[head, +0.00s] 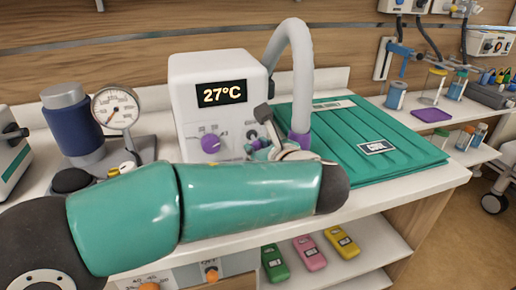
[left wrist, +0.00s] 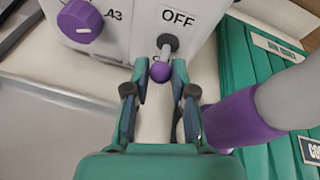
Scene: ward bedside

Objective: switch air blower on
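The air blower (head: 218,75) is a white box on the counter, its display reading 27°C. Its toggle switch (left wrist: 165,54) shows in the left wrist view as a metal lever with a purple ball tip, pointing down in the picture. The label OFF (left wrist: 178,18) is above it; lettering below is mostly hidden. My left gripper (left wrist: 160,72) is open at the blower's front, its fingertips on either side of the ball with small gaps visible. In the head view my left gripper (head: 262,140) is partly hidden. My right gripper is in neither view.
A purple knob (head: 210,143) is left of the switch. A grey hose (head: 301,70) with a purple collar (left wrist: 240,120) stands close on the right, beside a green blanket (head: 370,135) labelled COOL. A pressure gauge (head: 115,107) and blue cylinder (head: 72,125) stand left.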

